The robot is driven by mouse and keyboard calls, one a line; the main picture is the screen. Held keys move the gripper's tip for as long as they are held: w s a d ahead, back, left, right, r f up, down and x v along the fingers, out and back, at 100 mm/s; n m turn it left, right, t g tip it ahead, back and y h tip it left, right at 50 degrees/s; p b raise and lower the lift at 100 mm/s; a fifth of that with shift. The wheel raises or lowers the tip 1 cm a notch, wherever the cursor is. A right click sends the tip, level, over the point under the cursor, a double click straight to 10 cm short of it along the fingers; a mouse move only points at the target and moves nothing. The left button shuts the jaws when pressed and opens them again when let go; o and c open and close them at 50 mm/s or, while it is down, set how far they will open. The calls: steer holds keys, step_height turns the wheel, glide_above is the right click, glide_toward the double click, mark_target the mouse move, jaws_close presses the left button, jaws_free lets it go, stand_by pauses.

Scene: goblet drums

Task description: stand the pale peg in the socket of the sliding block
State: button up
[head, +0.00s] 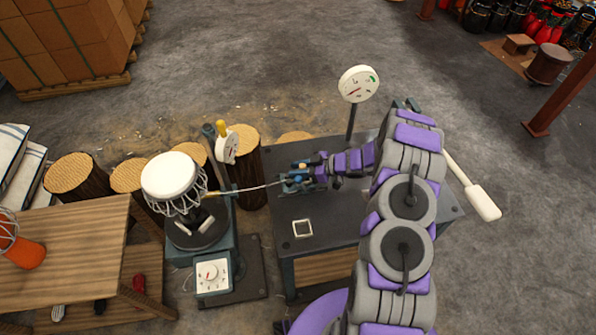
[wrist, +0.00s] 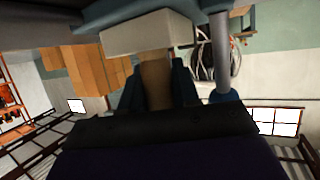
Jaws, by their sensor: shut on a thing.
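My gripper (head: 305,170) is low over the left part of the dark bench, at the blue-grey sliding mechanism (head: 291,186). In the wrist view its dark fingers (wrist: 158,90) are shut on the pale tan peg (wrist: 155,78), one on each side. A pale, blocky piece (wrist: 150,32) lies across the peg's far end; I cannot tell whether it touches. In the head view the peg is mostly hidden by my gripper. The block's socket is not clearly visible, so I cannot tell whether the peg is in it.
A cord runs left from the mechanism to a white-topped goblet drum (head: 171,174) on a stand. A dial (head: 358,84) rises on a post behind the bench (head: 340,235). A white-handled lever (head: 484,203) sticks out at right.

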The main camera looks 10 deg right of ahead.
steer(key=shift+f, duration=0.2)
steer(key=o, duration=0.7)
steer(key=shift+o, duration=0.2)
